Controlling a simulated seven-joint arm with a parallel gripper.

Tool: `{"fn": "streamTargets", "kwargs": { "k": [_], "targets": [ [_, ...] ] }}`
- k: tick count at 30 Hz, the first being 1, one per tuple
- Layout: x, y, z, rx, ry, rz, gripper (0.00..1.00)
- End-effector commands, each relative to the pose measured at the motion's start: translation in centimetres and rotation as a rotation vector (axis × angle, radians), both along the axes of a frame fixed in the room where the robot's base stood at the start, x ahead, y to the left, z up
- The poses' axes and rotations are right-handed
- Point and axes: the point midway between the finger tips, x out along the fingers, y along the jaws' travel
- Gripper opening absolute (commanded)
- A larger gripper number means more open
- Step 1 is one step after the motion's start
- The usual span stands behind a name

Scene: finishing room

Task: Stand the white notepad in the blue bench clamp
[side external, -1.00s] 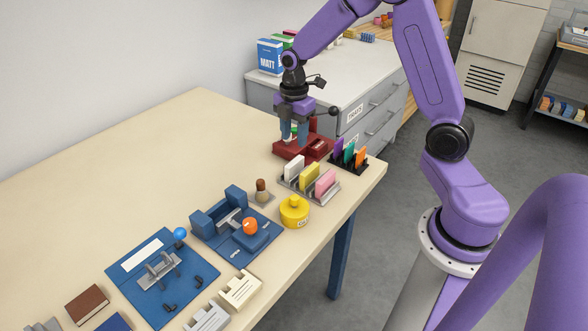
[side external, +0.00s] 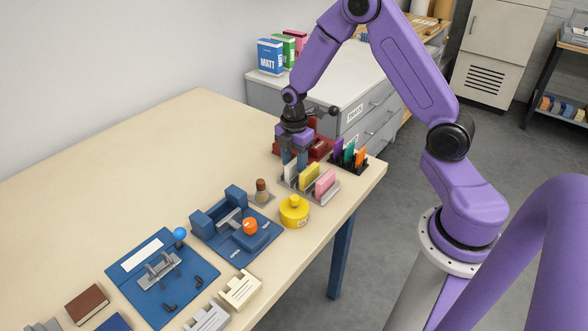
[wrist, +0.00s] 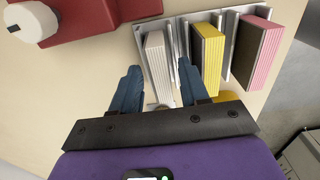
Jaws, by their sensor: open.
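The white notepad (side external: 291,171) stands upright in the left slot of a grey metal rack (side external: 309,194). The white notepad (wrist: 158,57) also shows in the wrist view, between my fingers. My gripper (side external: 295,163) is open and points down at the notepad, its fingertips (wrist: 160,77) on either side of it. I cannot tell whether either finger touches it. The blue bench clamp (side external: 211,217) stands on the table, left of the rack and nearer the camera, with an orange knob (side external: 250,226) and a visible gap between its jaws.
Yellow (side external: 309,177) and pink (side external: 325,183) pads stand beside the white one. A red device (side external: 319,147) is behind the rack. A yellow round pot (side external: 294,212) and a brown-topped stamp (side external: 261,190) stand between rack and clamp. The table's back left is clear.

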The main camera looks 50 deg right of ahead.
Motion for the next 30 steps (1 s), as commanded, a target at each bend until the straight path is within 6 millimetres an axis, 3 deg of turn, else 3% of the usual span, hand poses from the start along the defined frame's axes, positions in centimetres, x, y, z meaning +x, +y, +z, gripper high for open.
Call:
{"fn": "streamTargets", "kwargs": {
  "k": [7,11,17,30],
  "targets": [
    [0.0,0.0,0.0,0.000,0.000,0.000,0.41],
    [0.0,0.0,0.0,0.000,0.000,0.000,0.00],
    [0.0,0.0,0.2,0.000,-0.001,0.000,0.00],
    [0.0,0.0,3.1,0.000,-0.001,0.000,0.00]
  ]
}}
